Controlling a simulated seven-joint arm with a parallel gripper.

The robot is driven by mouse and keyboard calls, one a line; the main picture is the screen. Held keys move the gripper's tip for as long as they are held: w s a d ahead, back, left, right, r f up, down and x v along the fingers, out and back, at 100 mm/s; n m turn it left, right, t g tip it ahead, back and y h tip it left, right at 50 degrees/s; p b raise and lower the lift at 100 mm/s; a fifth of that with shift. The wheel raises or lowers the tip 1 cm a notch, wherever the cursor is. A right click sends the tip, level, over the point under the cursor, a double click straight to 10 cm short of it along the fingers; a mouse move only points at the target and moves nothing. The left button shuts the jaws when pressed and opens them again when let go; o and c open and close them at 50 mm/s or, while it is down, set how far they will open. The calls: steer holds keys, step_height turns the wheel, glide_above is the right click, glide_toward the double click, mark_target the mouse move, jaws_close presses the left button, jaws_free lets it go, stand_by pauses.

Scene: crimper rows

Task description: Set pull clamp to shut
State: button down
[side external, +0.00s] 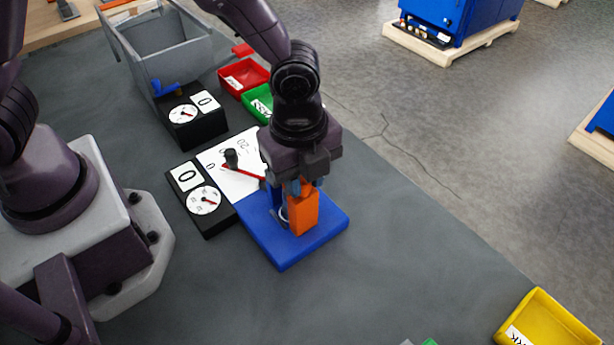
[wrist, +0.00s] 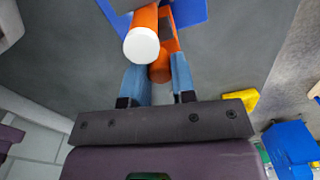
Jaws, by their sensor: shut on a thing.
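The pull clamp stands on a blue base plate (side external: 325,226) in the side external view, with an orange body (side external: 303,212) rising from it. My gripper (side external: 300,187) is directly above, its fingers reaching down to the top of the orange part. In the wrist view my gripper (wrist: 160,88) has its two blue fingers either side of an orange handle (wrist: 160,70). An orange cylinder with a white end (wrist: 141,46) lies in front of it. My gripper is shut on the orange handle. My wrist hides part of the clamp, and its exact lever position is unclear.
A white scale board with a red pointer (side external: 243,172) adjoins the blue base. Black dial boxes (side external: 203,200) (side external: 190,120) stand to the left. A grey bin (side external: 175,50), a red tray (side external: 245,75) and a green tray (side external: 260,103) are behind. A yellow tray (side external: 548,322) is front right.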

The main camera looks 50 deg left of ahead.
mark_target(288, 194)
steer(key=c, duration=0.9)
jaws_free()
steer(key=shift+c, duration=0.2)
step_height(288, 194, up, 13)
steer(key=shift+s, duration=0.25)
steer(key=s+a+r+n+t, duration=0.2)
steer(key=s+a+r+n, duration=0.2)
steer(key=a+n, duration=0.4)
steer(key=s+a+r+n+t, duration=0.3)
steer(key=s+a+r+n, duration=0.1)
steer(key=a+n, duration=0.5)
steer(key=s+n, duration=0.1)
steer(key=n, duration=0.1)
steer(key=shift+s+a+r+n, duration=0.2)
steer(key=shift+s+r+n, duration=0.05)
steer(key=shift+s+n, duration=0.15)
